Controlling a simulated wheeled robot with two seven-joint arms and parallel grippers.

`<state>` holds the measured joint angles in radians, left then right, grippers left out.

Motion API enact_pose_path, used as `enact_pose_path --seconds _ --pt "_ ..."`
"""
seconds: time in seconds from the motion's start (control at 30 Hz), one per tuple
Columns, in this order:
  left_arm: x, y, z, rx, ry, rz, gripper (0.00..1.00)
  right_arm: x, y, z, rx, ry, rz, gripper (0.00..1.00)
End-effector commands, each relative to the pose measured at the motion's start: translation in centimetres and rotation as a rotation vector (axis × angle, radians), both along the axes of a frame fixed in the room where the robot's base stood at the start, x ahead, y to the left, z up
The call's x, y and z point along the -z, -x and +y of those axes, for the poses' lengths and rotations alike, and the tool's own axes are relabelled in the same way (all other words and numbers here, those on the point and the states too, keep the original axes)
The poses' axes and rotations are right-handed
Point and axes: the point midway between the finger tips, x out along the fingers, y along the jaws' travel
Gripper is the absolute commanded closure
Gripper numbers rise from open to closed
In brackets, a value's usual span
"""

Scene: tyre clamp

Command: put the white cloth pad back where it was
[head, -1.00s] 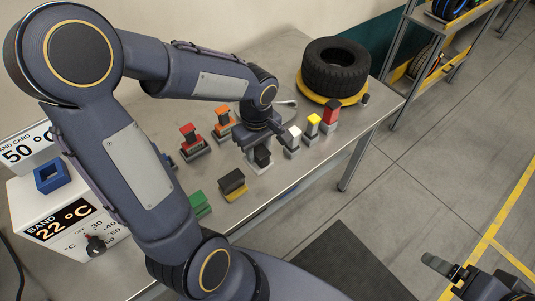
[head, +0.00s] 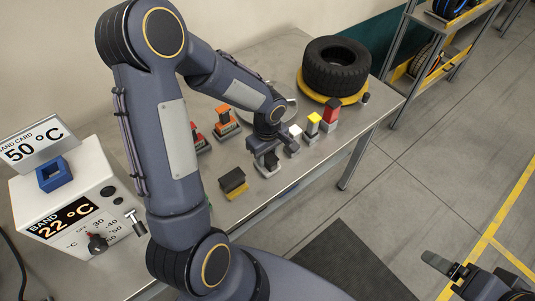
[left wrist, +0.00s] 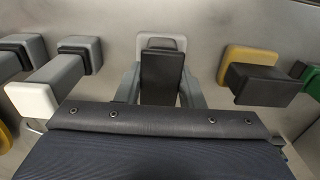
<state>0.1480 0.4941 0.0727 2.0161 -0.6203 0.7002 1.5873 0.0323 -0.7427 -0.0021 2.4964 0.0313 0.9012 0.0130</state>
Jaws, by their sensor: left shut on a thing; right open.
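The white cloth pad (head: 267,171) is a pale base under a black handle, near the front edge of the metal table. My left gripper (head: 264,150) points down from above and is shut on the handle. In the left wrist view the black handle stands between the two grey fingers, and the pale pad (left wrist: 155,38) shows beyond it. I cannot tell whether the pad touches the table. My right gripper (head: 452,274) is open and empty at the lower right, over the floor, well away from the table.
A yellow pad with black handle (head: 232,183) lies left of the held pad. White-tipped (head: 295,133), yellow-tipped (head: 313,123) and red-topped (head: 331,110) blocks stand to the right. Orange (head: 223,115) and red pieces stand behind. A tyre (head: 335,65) lies at the back.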

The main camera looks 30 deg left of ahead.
Motion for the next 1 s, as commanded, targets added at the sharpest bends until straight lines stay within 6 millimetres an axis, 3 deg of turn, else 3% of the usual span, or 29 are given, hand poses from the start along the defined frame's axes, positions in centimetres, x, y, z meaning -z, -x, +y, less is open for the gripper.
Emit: enact_pose_path --seconds 0.07,0.1,0.27,0.67,1.0 --pt "0.4 0.0 0.0 0.000 0.000 0.000 0.86 0.5 0.0 0.0 0.000 0.000 0.000 0.15" --pt "0.4 0.0 0.0 0.000 0.000 0.000 0.64 0.5 0.0 0.0 0.000 0.000 0.000 0.15" --pt "0.2 0.0 0.0 0.000 0.000 0.000 0.44 0.3 0.0 0.0 0.000 0.000 0.000 0.15" --pt "-0.6 0.0 0.0 0.000 -0.001 -0.002 0.44 -0.2 0.0 0.0 0.000 0.000 0.000 0.15" --pt "-7.5 -0.1 0.0 0.000 -0.001 -0.007 0.44 0.0 0.0 0.0 0.000 0.000 0.000 0.15"
